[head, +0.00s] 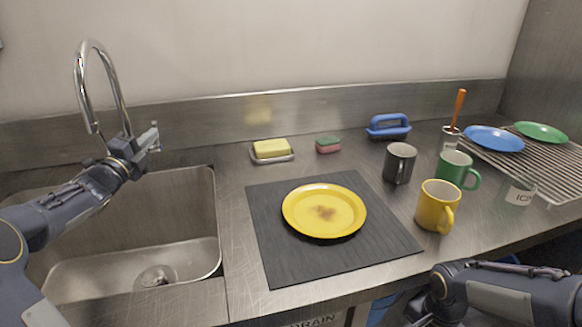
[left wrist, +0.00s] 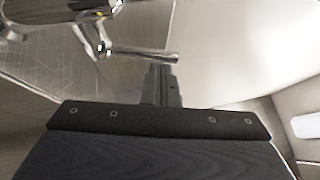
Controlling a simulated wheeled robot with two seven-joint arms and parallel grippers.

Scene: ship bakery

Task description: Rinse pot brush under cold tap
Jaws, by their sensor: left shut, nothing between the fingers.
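The chrome tap (head: 124,105) with its tall gooseneck spout stands behind the sink (head: 205,235). My left gripper (head: 152,137) is beside the tap's base, shut and empty. In the left wrist view, its fingers (left wrist: 166,84) are just below the tap's lever (left wrist: 140,52); I cannot tell whether they touch. No water shows from the spout. An orange-handled tool (head: 459,105), possibly the pot brush, stands upright in a holder (head: 450,138) at the back right; its head is hidden. A blue-handled scrubber (head: 388,125) lies by the back wall. My right gripper's fingers are out of view below the right arm.
A yellow plate (head: 340,212) with a brown stain lies on a dark mat (head: 280,265). Black (head: 398,162), green (head: 452,167) and yellow (head: 436,205) mugs stand to its right. A sponge (head: 328,143) and a yellow block (head: 271,148) are behind. Blue and green plates rest on a wire rack (head: 540,175).

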